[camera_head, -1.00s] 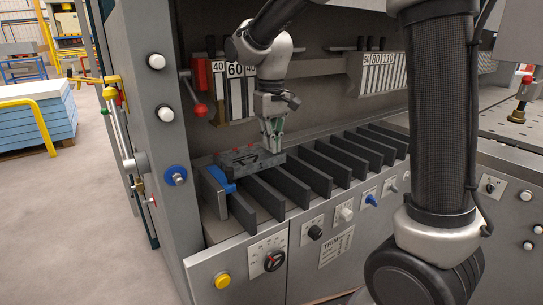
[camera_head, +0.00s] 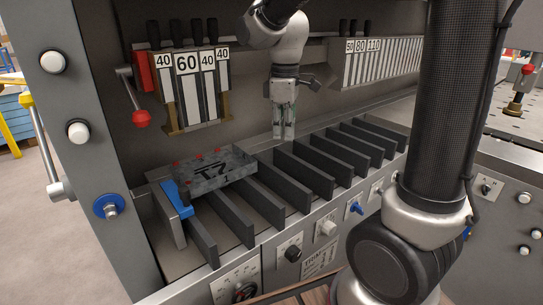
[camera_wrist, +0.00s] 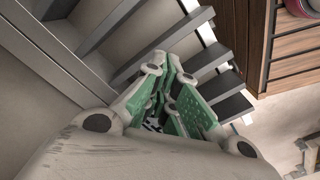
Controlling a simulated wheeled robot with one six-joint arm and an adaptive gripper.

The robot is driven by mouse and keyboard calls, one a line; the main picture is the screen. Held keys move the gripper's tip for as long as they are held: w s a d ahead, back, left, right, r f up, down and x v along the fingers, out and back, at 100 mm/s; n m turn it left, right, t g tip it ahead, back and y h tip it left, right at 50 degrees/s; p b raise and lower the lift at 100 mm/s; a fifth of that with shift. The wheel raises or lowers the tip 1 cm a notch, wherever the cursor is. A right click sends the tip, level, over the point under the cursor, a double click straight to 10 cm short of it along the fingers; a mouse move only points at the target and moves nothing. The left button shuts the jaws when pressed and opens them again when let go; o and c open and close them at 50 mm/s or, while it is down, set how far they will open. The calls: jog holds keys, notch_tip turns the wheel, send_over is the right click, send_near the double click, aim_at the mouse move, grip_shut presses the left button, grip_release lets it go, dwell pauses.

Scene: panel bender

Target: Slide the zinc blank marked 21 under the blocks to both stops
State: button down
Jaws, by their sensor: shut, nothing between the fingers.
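The grey mottled zinc blank (camera_head: 193,179) lies flat across the left ends of the dark ribs, in front of the hanging blocks (camera_head: 187,92). It has a dark mark, which I cannot read surely, and small red spots. A blue stop piece (camera_head: 176,197) stands at its left end, touching or very close. My gripper (camera_head: 284,137) points down to the right of and behind the blank, apart from it, shut and empty. The wrist view shows its green-padded fingers (camera_wrist: 172,118) over the ribs; the blank is not clear there.
Dark upright ribs (camera_head: 305,172) run in a row along the bed to the right. A red-knobbed lever (camera_head: 141,118) hangs left of the blocks. More numbered blocks (camera_head: 375,65) hang at back right. The front panel (camera_head: 318,255) carries knobs. The machine's left post (camera_head: 88,170) bounds the space.

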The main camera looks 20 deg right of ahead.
aim_at(282, 173)
jog(key=shift+n, duration=0.8)
notch_tip(282, 173, down, 10)
jog(key=shift+r, duration=0.15)
jog(key=shift+w+a, duration=0.5)
jog(key=shift+a, duration=0.4)
jog(key=shift+w+a, duration=0.45)
jog(key=shift+a, duration=0.4)
jog(key=shift+w+a, duration=0.45)
jog(key=shift+a, duration=0.3)
